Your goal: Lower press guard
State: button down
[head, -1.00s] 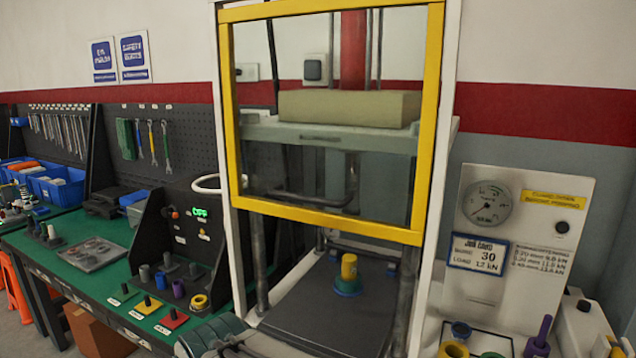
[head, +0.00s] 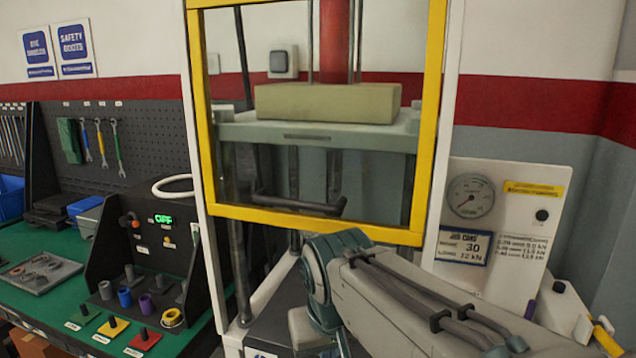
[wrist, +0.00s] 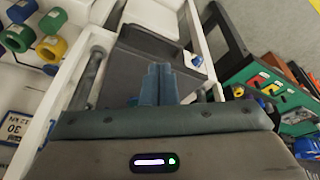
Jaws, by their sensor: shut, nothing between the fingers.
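The press guard (head: 435,120) is a clear panel in a yellow frame on the white press frame (head: 200,150). It is raised: its bottom bar (head: 290,220) hangs well above the press bed. A dark bar handle (head: 300,206) shows just above that bottom bar; I cannot tell if it is in front of or behind the panel. My arm crosses the head view below the guard, and my gripper is hidden there. In the wrist view my gripper (wrist: 158,68) has its two blue fingers together, empty, over the dark press bed (wrist: 140,45).
A gauge panel (head: 515,225) stands right of the press. Left is a green bench (head: 35,300) with a black control box (head: 135,250) reading OFF. Coloured rings (wrist: 50,48) lie at the wrist view's left. A dark post (wrist: 88,75) stands beside the bed.

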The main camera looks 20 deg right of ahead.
jog(key=w+r+m+t+h+p, duration=0.1)
jog(key=w+r+m+h+p, duration=0.3)
jog(key=r, duration=1.2)
jog(key=w+r+m+t+y+b, duration=0.1)
jog(key=w+r+m, duration=0.4)
jog(key=r, duration=1.2)
jog(key=w+d+f, duration=0.1)
jog(key=w+f, duration=0.1)
jog(key=w+d+f+n, duration=0.1)
jog(key=w+f, duration=0.1)
jog(key=f, duration=0.1)
jog(key=w+d+f+n, duration=0.1)
jog(key=w+d+f, duration=0.1)
jog(key=f, duration=0.1)
notch_tip(320, 180, down, 2)
jog(key=shift+f, duration=0.2)
jog(key=shift+s+a+f, duration=0.15)
jog(key=shift+f, duration=0.35)
jog(key=shift+s+a+f, duration=0.1)
jog(key=shift+f, duration=0.4)
jog(key=shift+f, duration=0.1)
